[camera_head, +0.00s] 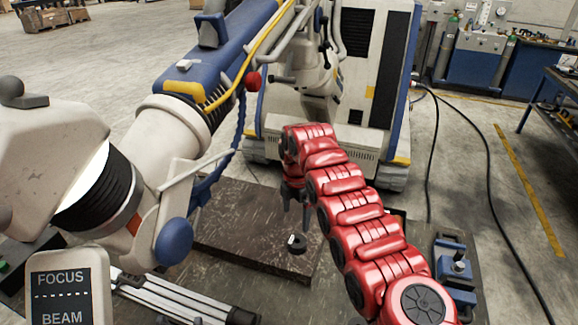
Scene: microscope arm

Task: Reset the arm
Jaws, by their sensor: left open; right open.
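The microscope arm (222,58) is a large blue and cream boom that runs from the upper middle down to a bulky cream head (45,165) at the left. A red ball knob (253,81) and a blue round knob (174,241) sit on it. My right arm, red and segmented, comes in from the lower right. My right gripper (294,218) points down with its dark fingers apart, to the right of the microscope arm and not touching it. No object shows between the fingers. My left gripper is not in view.
A dark slab (235,222) lies below my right gripper, with a small black cylinder (297,246) on it. A FOCUS/BEAM panel (64,292) stands at lower left. A cream cabinet (385,75) stands behind. Black cables cross the floor at right. A blue clamp (455,272) is at lower right.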

